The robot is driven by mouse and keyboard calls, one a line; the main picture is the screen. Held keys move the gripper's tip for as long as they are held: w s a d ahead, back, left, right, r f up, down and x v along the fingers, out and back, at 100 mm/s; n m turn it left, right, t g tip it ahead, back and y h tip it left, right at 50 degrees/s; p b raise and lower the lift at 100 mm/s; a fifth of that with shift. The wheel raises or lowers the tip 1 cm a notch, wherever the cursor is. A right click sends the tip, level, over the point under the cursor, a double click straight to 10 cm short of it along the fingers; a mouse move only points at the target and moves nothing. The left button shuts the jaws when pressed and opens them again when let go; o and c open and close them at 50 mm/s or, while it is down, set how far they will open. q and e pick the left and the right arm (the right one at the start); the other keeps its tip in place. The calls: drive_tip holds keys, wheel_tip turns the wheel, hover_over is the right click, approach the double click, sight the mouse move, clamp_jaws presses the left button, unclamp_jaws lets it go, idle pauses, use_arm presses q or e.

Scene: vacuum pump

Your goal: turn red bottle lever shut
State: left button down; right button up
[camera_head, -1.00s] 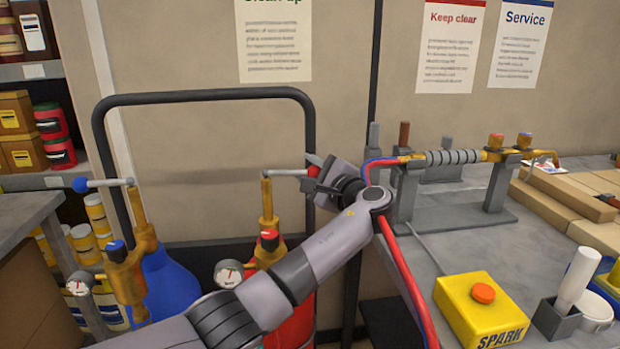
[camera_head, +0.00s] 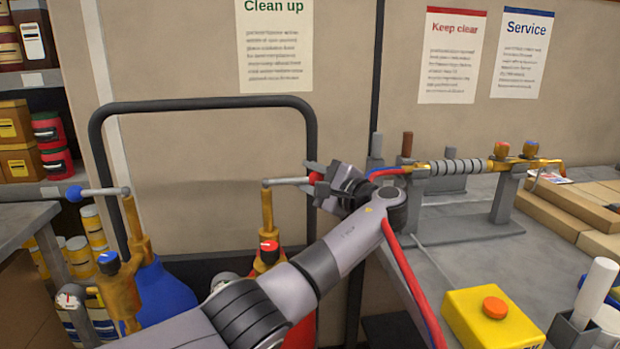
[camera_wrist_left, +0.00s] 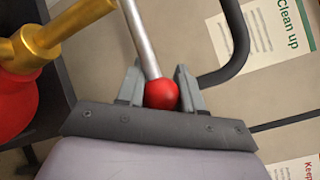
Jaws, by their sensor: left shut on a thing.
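The red bottle (camera_head: 301,332) stands at the lower middle of the head view, mostly hidden by my left arm. Its brass valve (camera_head: 267,210) rises above it. The lever (camera_head: 288,181) is a grey rod running right from the valve top, nearly level, with a red ball at its end. My left gripper (camera_head: 318,178) is at that end, shut on the red ball. In the left wrist view the ball (camera_wrist_left: 161,94) sits between the two fingers, with the rod (camera_wrist_left: 140,40) leading away. My right gripper is out of view.
A blue bottle (camera_head: 163,297) with a similar blue-ended lever (camera_head: 98,192) stands to the left. A black cart frame (camera_head: 205,102) arches behind the bottles. A grey bench (camera_head: 465,262) at the right holds a torch on a stand and a yellow box (camera_head: 480,318).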

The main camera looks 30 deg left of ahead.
use_arm(q)
drive_tip(key=shift+a+r, duration=0.1)
drive_tip(key=shift+r, duration=0.2)
drive_tip(key=c, duration=0.7)
unclamp_jaws()
drive_tip(key=shift+f, duration=0.1)
drive_tip(key=shift+c, duration=0.2)
drive_tip(key=shift+f, duration=0.1)
drive_tip(key=v, duration=0.7)
drive_tip(key=shift+b, duration=0.4)
